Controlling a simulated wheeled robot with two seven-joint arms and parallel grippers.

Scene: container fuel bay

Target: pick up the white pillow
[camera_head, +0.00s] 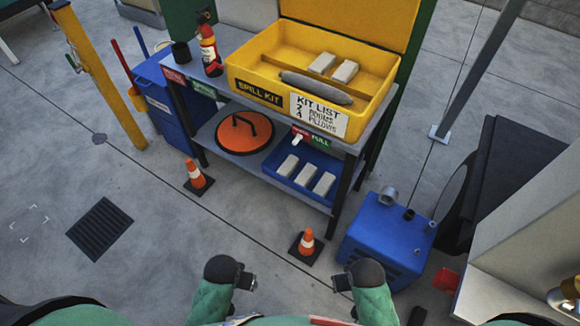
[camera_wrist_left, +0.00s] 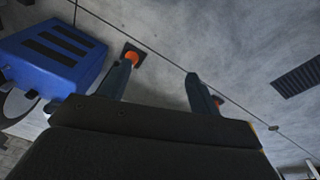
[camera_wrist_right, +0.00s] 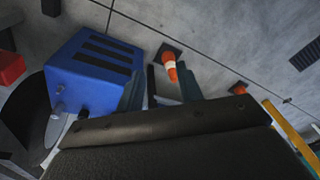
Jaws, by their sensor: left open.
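Two off-white pillows, one (camera_head: 322,63) and another (camera_head: 345,71), lie in the open yellow spill kit box (camera_head: 243,71) on top of the grey shelf unit. A long grey boom (camera_head: 315,87) lies in front of them in the box. Several off-white pillows (camera_head: 306,175) lie in a blue tray (camera_head: 273,168) on the lower shelf. My left gripper (camera_head: 248,281) is low in the head view, empty; its fingers are apart in the left wrist view (camera_wrist_left: 158,80). My right gripper (camera_head: 341,283) is beside it, also empty, with fingers apart in the right wrist view (camera_wrist_right: 160,84).
Orange cones stand on the floor, one (camera_head: 196,176) left and one (camera_head: 306,243) right in front of the shelf. A blue machine (camera_head: 385,240) stands right. An orange lid (camera_head: 243,135) lies on the lower shelf. A yellow post (camera_head: 100,75) stands left.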

